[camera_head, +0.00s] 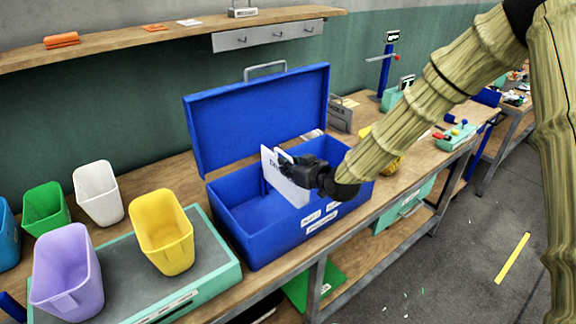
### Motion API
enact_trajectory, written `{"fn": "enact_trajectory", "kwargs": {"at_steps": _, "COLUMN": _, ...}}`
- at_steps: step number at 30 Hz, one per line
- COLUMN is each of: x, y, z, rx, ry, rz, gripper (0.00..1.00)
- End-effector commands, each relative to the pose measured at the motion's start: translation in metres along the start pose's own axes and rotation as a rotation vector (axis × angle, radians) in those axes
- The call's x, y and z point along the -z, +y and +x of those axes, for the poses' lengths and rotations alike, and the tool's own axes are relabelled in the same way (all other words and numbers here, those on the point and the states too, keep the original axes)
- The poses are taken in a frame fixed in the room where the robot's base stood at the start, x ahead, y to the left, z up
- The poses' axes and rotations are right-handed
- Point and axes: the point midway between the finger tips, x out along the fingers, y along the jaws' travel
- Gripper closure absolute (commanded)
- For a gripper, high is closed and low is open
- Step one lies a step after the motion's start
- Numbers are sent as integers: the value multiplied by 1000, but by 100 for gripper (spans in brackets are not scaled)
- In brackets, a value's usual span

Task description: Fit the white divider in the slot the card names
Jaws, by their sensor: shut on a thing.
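The white divider (291,190) is an upright flat panel with dark lettering that I cannot fully read. My gripper (288,165) is shut on its upper edge area, coming in from the right. The divider is over or partly inside the open blue box (240,245); its lower edge appears below the rim level, but I cannot tell whether it sits in a slot. A blue inner wall shows just left of it. White labels (322,224) are on the box's front, too small to read. I cannot pick out the card for certain.
The blue lid (258,115) stands open behind. A teal-edged tray (215,270) with a yellow bin (161,232) and a purple bin (66,270) is at left. White (97,193) and green (46,207) bins stand behind. A shelf (190,32) runs above.

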Motion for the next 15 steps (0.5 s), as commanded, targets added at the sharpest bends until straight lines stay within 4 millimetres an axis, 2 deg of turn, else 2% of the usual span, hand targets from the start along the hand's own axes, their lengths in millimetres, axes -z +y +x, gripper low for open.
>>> {"fn": "enact_trajectory", "kwargs": {"at_steps": 15, "x": -9, "y": 0, "z": 4, "rx": 0, "ry": 1, "rz": 0, "gripper": 100}}
